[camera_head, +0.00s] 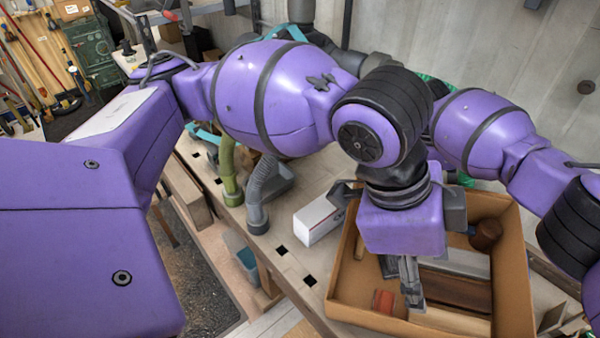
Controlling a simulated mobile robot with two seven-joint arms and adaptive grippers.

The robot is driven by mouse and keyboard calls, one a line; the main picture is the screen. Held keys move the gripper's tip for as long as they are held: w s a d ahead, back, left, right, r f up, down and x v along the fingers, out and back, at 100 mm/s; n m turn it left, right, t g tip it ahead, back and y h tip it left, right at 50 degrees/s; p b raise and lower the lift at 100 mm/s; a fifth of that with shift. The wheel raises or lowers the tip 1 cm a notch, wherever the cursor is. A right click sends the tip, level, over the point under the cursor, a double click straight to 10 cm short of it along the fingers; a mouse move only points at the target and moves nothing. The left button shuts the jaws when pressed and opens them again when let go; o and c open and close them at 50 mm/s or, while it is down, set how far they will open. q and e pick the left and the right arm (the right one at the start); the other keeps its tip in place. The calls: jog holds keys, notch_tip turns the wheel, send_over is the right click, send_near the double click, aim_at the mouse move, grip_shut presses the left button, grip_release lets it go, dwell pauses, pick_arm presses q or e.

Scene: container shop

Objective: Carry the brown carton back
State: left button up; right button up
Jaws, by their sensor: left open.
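The brown carton (343,272) is an open-topped box standing on the workbench at the lower right. Several things lie in it, among them a red-orange round piece, a dark brown cylinder and brown and pale blocks. My left gripper (402,283) points down over the left part of the carton, its fingers in front of the contents. It is open, and I see nothing held in it. I cannot tell whether the fingers touch anything. My left arm hides part of the carton's far side. My right arm comes in at the right edge; its gripper is out of view.
A white box (318,220) stands close to the left of the carton. Grey (262,195) and olive (229,172) hose-like pieces stand farther left on the bench (290,262). A concrete wall (480,45) rises behind. A bare strip of bench lies left of the carton.

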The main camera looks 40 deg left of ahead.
jog(key=shift+o, duration=0.7)
jog(key=o, duration=0.7)
jog(key=v, duration=1.2)
jog(key=shift+f, duration=0.1)
